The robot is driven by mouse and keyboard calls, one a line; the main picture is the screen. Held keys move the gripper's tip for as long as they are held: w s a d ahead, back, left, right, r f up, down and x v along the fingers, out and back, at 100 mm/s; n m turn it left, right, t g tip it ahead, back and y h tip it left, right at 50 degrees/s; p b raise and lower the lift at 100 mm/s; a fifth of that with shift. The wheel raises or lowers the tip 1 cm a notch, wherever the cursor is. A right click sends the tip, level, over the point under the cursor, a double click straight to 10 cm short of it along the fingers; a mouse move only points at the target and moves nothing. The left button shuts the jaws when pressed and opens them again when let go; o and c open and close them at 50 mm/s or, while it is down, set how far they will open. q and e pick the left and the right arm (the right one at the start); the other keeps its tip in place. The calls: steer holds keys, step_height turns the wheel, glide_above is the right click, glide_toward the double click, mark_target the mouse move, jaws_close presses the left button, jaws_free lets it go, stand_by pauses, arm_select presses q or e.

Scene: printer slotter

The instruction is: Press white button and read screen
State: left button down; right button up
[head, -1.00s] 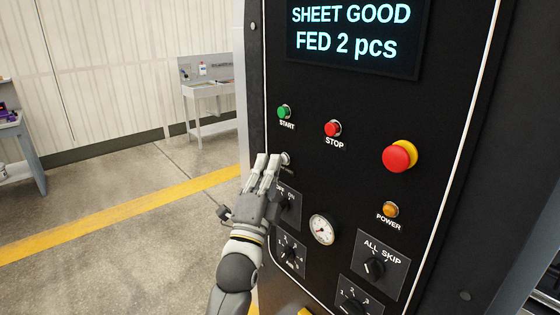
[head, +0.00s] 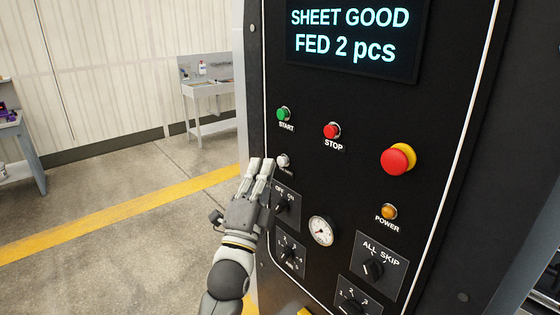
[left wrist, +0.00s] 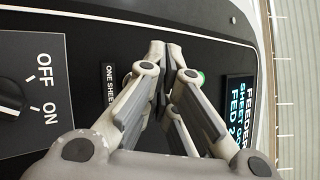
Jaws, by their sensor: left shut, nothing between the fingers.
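The white button (head: 283,160) sits on the black control panel below the green START button (head: 284,114). My left gripper (head: 262,163) is shut and empty, just left of the white button in the head view, and appears apart from it. In the left wrist view the gripper's closed fingertips (left wrist: 168,46) hide most of the button, beside a label reading "ONE SHEET". The screen (head: 352,36) at the top of the panel shows "SHEET GOOD" and "FED 2 pcs". It also shows partly in the left wrist view (left wrist: 240,100). My right gripper is out of view.
The panel also carries a red STOP button (head: 332,131), a large red mushroom button (head: 398,159), an amber POWER lamp (head: 389,212), a gauge (head: 321,231) and an ALL SKIP knob (head: 373,268). An OFF/ON switch (head: 282,206) is close to my gripper. Open floor lies left.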

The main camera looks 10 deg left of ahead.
arm_select(q)
steer(key=s+a, duration=0.1)
steer(key=s, duration=0.1)
steer(key=s+a+p, duration=0.1)
steer(key=s+a, duration=0.1)
steer(key=shift+a, duration=0.1)
stand_by(0.4)
steer(key=shift+w+f, duration=0.1)
stand_by(0.4)
